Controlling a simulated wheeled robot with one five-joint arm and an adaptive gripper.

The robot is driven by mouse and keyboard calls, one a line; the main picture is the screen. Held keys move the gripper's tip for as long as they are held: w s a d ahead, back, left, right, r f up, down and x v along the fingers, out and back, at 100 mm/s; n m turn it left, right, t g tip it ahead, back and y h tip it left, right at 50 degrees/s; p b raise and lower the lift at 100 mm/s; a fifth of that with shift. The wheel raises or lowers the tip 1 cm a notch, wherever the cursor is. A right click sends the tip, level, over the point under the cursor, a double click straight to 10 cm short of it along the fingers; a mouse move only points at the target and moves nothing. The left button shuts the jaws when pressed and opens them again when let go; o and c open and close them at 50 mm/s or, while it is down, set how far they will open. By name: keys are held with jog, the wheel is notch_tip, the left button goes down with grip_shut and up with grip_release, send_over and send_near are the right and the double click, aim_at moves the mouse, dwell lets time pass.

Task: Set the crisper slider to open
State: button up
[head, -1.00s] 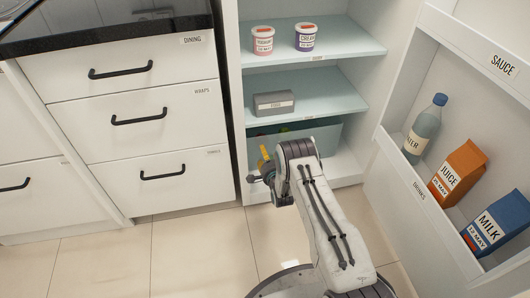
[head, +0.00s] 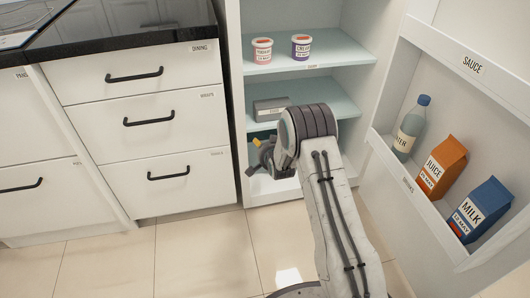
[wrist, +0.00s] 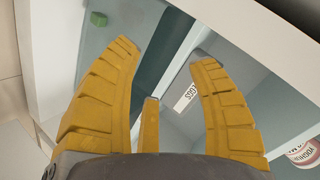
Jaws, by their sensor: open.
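The teal crisper (head: 254,152) sits at the bottom of the open fridge and is mostly hidden behind my arm in the head view. My gripper (head: 260,160) is in front of it, at the fridge opening. In the wrist view my gripper (wrist: 163,55) is open, with its yellow fingers spread and nothing seen held between them. Pale panels and a dark strip lie beyond the fingertips. A small green block (wrist: 98,18) shows past the left finger. I cannot make out the crisper slider or its setting.
A grey box (head: 271,107) sits on the middle shelf, and a pink-labelled tub (head: 262,50) and a purple-labelled tub (head: 301,47) on the upper one. The open fridge door (head: 400,193) at right holds a bottle and two cartons. Drawers (head: 150,130) stand at left.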

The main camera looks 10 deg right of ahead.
jog(key=shift+s+a+r+n, duration=0.15)
jog(key=shift+s+r+n, duration=0.15)
jog(key=shift+s+r, duration=0.55)
jog(key=s+r+n+g+p, duration=0.1)
jog(key=s+r+p, duration=0.55)
jog(key=r, duration=0.65)
jog(key=s+r+n+g+p, duration=0.2)
jog(key=s+r+p, duration=0.3)
jog(key=r+p, duration=0.5)
jog(key=s+r+n+g+p, duration=0.1)
jog(key=s+r+p, duration=0.4)
jog(key=r, duration=1)
jog(key=s+r+n+g+p, duration=0.2)
jog(key=s+r+p, duration=0.7)
jog(key=s, duration=0.5)
jog(key=s+r+n+g+p, duration=0.2)
jog(key=s+r+n+p, duration=0.1)
jog(key=s+r+p, duration=0.7)
jog(key=s+r, duration=0.3)
jog(key=s, duration=0.1)
jog(key=shift+s+r, duration=0.25)
jog(key=shift+s, duration=0.05)
